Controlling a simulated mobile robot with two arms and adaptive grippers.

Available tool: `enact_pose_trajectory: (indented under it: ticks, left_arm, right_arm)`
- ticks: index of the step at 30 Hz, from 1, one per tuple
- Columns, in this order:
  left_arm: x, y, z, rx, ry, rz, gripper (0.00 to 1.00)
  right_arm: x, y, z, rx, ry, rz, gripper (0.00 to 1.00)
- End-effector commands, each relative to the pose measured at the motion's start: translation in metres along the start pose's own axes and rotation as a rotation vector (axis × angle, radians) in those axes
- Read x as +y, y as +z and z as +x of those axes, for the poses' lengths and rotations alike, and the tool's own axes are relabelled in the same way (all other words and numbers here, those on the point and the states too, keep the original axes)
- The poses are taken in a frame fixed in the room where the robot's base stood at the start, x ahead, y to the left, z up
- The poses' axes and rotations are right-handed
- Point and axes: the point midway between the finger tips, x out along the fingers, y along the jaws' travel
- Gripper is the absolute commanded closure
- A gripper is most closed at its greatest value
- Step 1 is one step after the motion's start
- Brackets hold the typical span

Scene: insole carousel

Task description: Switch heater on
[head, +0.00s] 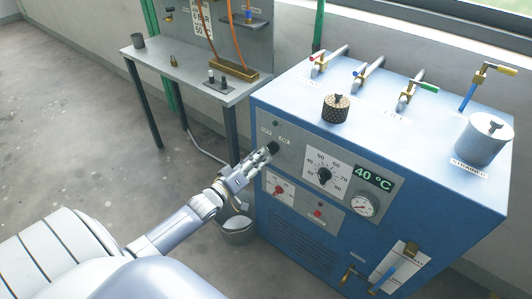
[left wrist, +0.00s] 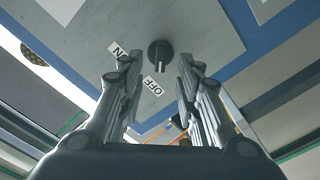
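The heater is a blue cabinet (head: 420,150) with a grey front panel (head: 300,160). In the left wrist view a black rotary switch (left wrist: 160,54) sits on the panel near an ON label (left wrist: 118,49) and an OFF label (left wrist: 152,88). Its ridge points down in that picture, closer to the OFF label. My left gripper (head: 267,153) is at the panel's upper left, in front of the switch. In the left wrist view its fingers (left wrist: 158,64) are spread, with the switch between and beyond the tips. I cannot tell whether they touch it. My right gripper is not in view.
A temperature dial (head: 325,176), a 40 °C display (head: 373,178), a gauge (head: 366,205) and a red button (head: 318,213) are right of the gripper. A grey bucket (head: 238,231) stands below it. A side table (head: 190,72) is behind left. The left floor is clear.

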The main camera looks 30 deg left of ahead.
Motion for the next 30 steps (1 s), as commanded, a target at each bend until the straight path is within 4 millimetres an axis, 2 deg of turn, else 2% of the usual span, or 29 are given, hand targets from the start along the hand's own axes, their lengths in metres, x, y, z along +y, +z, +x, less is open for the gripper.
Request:
enact_pose_trajectory:
  ticks: [3,9,20,21,25,30]
  left_arm:
    - [0.001,-0.001,0.018,0.001,0.000,0.000,0.68]
    - [0.000,0.000,0.035,-0.001,-0.001,0.001,0.68]
    - [-0.001,0.001,0.040,-0.001,-0.002,0.001,0.68]
    - [-0.001,0.001,0.040,-0.001,-0.002,0.001,0.71]
    - [-0.001,0.000,0.040,-0.001,-0.002,0.001,1.00]
    - [-0.001,0.000,0.039,-0.001,-0.002,0.001,1.00]
  right_arm:
    - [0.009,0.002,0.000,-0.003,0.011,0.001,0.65]
    - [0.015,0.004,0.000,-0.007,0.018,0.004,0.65]
    - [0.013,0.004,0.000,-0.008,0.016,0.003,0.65]
    - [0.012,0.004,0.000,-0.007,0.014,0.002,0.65]
    - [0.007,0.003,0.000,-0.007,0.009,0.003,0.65]
    - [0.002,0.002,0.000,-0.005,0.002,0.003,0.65]
